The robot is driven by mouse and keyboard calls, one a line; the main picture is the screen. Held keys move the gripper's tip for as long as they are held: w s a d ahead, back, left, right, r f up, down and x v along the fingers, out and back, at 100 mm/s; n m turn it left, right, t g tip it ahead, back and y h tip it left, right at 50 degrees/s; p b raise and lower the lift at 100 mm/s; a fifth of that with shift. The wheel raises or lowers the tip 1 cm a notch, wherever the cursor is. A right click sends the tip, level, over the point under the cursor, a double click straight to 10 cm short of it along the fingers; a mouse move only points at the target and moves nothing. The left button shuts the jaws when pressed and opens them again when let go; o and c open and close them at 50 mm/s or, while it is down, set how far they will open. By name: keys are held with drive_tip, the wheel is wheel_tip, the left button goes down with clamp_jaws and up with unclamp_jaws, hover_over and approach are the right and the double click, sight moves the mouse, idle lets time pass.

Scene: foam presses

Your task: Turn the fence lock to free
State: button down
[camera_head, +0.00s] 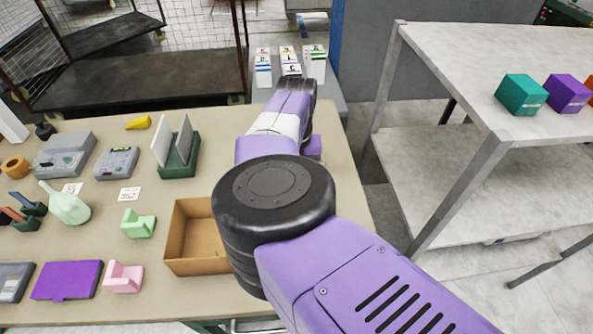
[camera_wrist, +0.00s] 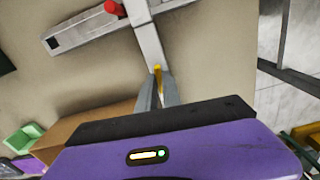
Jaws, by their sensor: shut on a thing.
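In the wrist view, my gripper (camera_wrist: 158,92) is shut on a small yellow piece (camera_wrist: 157,74), which I take to be the fence lock. The piece sits at the near end of a grey metal bar (camera_wrist: 148,42). This bar meets a longer grey rail (camera_wrist: 85,27) lying slantwise on the table, and a red knob (camera_wrist: 114,7) shows at the top edge. How far the lock is turned cannot be told. In the head view, my own arm hides the gripper and the fence.
An open cardboard box (camera_head: 190,240) stands left of my arm; it also shows in the wrist view (camera_wrist: 75,135). Grey devices, a green rack (camera_head: 178,158) and green and pink blocks crowd the table's left. A grey shelf (camera_head: 450,130) stands at the right across a floor gap.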

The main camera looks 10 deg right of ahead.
drive_tip(key=shift+r+n, duration=0.1)
drive_tip(key=shift+n, duration=0.5)
drive_tip(key=c, duration=1.5)
unclamp_jaws()
drive_tip(key=shift+r+b, duration=0.6)
drive_tip(key=shift+r, duration=3.3)
